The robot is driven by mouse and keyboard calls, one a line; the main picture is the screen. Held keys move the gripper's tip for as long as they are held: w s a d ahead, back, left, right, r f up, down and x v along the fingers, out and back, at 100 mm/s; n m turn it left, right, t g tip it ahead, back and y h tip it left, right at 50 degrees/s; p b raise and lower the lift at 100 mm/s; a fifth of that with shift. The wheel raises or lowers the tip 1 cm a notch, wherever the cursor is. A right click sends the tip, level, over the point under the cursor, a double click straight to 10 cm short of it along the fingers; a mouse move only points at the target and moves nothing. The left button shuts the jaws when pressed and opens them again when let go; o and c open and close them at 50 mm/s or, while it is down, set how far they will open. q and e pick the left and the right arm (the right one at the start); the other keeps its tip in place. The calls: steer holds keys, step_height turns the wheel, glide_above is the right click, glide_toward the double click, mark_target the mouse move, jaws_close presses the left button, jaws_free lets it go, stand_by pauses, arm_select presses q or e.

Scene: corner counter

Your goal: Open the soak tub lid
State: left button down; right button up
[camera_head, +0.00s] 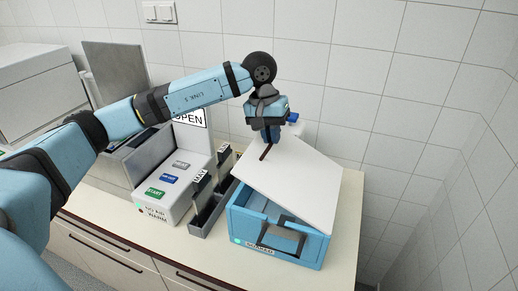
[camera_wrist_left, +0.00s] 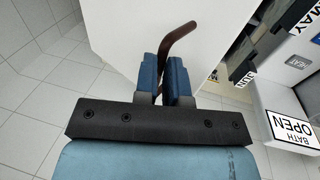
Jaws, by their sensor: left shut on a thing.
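The soak tub (camera_head: 234,224) is a blue box on the counter with a label on its front. Its white lid (camera_head: 300,188) is tilted, standing partly open, so a wedge of the tub's inside shows at the front. A dark brown bar handle (camera_head: 265,152) sticks out at the lid's upper left. My left gripper (camera_head: 270,136) is above the lid's back left and is shut on this handle. In the left wrist view the blue fingers (camera_wrist_left: 164,80) are around the handle (camera_wrist_left: 180,38), with the white lid (camera_wrist_left: 125,30) beyond. My right gripper is not in view.
Left of the tub stand a narrow dark rack (camera_head: 210,212) with labelled slots and a white unit (camera_head: 165,195) with green, blue and grey buttons. An "OPEN" sign (camera_head: 191,118) stands behind. A tiled wall (camera_head: 420,60) closes the back. Bare counter (camera_head: 346,215) lies to the right.

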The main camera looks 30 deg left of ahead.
arm_select(q)
steer(key=d+r, duration=0.3)
steer(key=d, duration=0.2)
steer(key=shift+w+b, duration=0.35)
steer(key=shift+b, duration=0.05)
steer(key=shift+d+r, duration=0.1)
steer(key=c, duration=1.2)
jaws_free()
steer(key=shift+w+d, duration=0.1)
steer(key=shift+w, duration=0.2)
step_height(320, 180, up, 14)
steer(key=a+b, duration=0.1)
steer(key=a, duration=0.1)
steer(key=shift+s+a+b, duration=0.3)
steer(key=shift+s+b, duration=0.05)
steer(key=shift+b, duration=0.05)
steer(key=shift+f, duration=0.2)
